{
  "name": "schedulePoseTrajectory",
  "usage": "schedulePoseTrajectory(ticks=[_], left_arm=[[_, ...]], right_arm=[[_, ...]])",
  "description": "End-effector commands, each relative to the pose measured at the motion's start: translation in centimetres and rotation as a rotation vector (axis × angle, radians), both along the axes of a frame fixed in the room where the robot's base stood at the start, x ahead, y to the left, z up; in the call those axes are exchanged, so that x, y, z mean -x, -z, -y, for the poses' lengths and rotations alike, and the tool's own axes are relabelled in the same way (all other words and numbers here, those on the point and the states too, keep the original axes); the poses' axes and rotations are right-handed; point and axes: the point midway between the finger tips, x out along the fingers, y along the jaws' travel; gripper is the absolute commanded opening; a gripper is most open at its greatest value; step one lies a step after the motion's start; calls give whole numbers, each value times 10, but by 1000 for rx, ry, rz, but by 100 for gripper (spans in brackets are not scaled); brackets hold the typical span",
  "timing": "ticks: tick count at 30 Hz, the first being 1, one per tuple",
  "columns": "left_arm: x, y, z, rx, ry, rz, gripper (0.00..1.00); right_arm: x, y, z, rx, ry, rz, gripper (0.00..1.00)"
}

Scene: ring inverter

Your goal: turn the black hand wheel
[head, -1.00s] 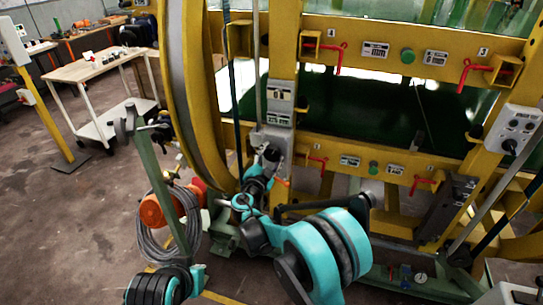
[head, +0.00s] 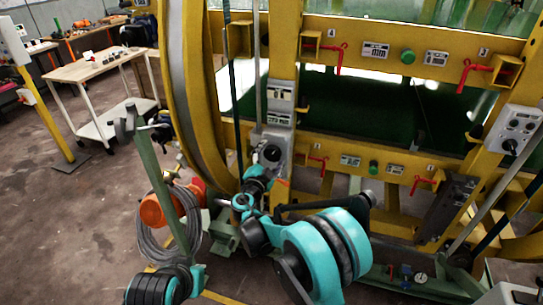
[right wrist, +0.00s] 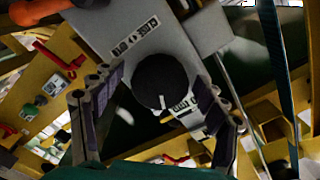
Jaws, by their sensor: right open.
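The black hand wheel (right wrist: 160,81) is a round dark knob with a short white mark, on a grey box with labels. In the head view the wheel (head: 271,153) sits at the lower part of that box, on a yellow post. My right gripper (right wrist: 155,100) is open, with its fingers apart on the left and right sides of the wheel in the right wrist view. I cannot tell whether they touch it. In the head view my right gripper (head: 263,171) is just below the wheel, small and partly hidden by its own arm.
The yellow ring frame (head: 178,90) rises left of the wheel. Red levers (head: 337,52) and green buttons stick out from the yellow beams at right. A coiled hose (head: 180,222) hangs at lower left. A white-legged cart (head: 88,68) stands far left, with open floor before it.

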Motion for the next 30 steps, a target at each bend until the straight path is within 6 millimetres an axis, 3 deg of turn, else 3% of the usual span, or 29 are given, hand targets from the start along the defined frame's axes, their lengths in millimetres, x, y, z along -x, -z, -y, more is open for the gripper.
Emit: schedulePoseTrajectory(ticks=[8, 21, 30], left_arm=[[0, 0, 0, 0, 0, 0, 0], [0, 0, 0, 0, 0, 0, 0], [0, 0, 0, 0, 0, 0, 0]], right_arm=[[16, 0, -6, 1, -2, 0, 74], [100, 0, -33, 0, -3, 0, 74], [115, 0, -37, 0, 0, 0, 74]])
